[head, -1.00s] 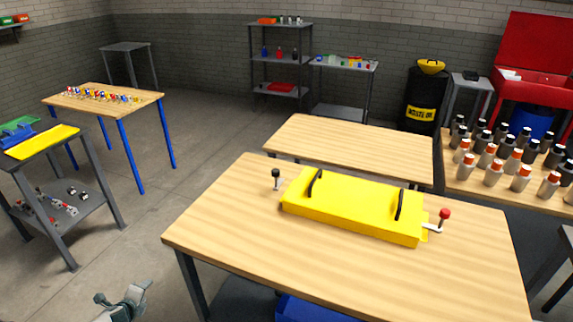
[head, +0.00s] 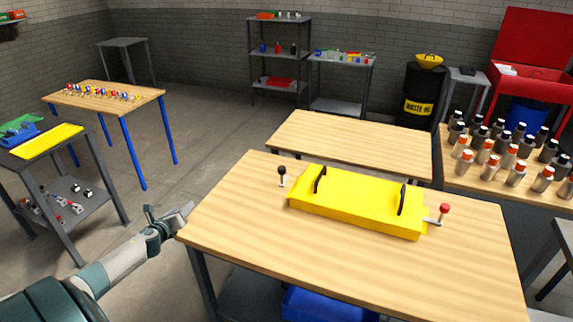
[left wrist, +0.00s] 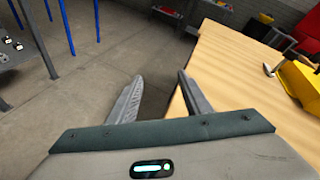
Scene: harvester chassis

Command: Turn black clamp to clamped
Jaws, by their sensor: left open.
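The black clamp (head: 282,174) has a black knob on an upright stem. It stands at the left end of the yellow chassis box (head: 360,205) on the wooden table. A red-knobbed clamp (head: 442,212) sits at the box's right end. My left gripper (head: 170,215) is at the table's left edge, open and empty, left of and nearer than the black clamp. In the left wrist view its two fingers (left wrist: 155,98) are spread with nothing between them. The yellow box (left wrist: 302,80) shows at the right edge there. My right gripper is not in view.
The wooden table (head: 240,215) has clear room left of and in front of the box. Its left edge is close to my left gripper. A second wooden table (head: 350,140) stands behind. Bottles (head: 490,150) stand on a table at right. A blue bin (head: 325,303) is below.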

